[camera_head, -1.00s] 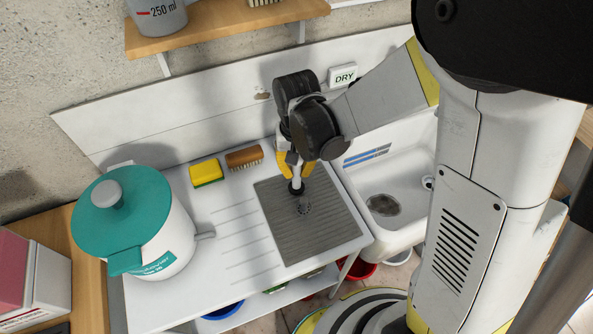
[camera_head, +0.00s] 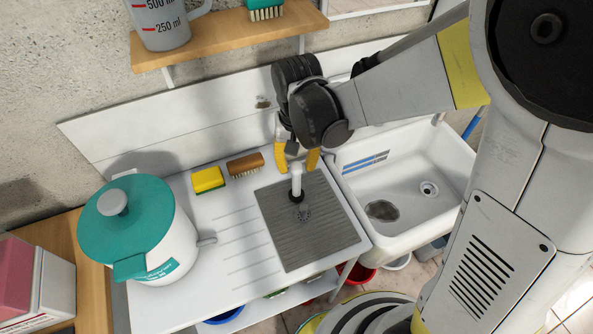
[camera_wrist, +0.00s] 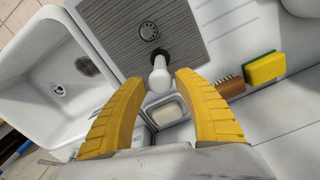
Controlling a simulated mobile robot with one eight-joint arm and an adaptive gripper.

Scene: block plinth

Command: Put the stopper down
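The stopper (camera_head: 296,183) has a white stem and a black base. It stands upright on the ribbed grey mat (camera_head: 282,237), just behind the round drain-like grate (camera_head: 304,215). In the wrist view the stopper (camera_wrist: 160,78) shows end-on, its black base on the mat (camera_wrist: 195,42). My gripper (camera_head: 297,158) is above and behind the stopper. The stopper stem is just beyond the fingertips, apparently clear of both.
A white sink (camera_head: 410,188) lies right of the mat. A yellow sponge (camera_head: 207,180) and a brown brush (camera_head: 245,164) lie at the back of the counter. A teal-lidded container (camera_head: 160,245) stands left. A wooden shelf (camera_head: 225,38) hangs above.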

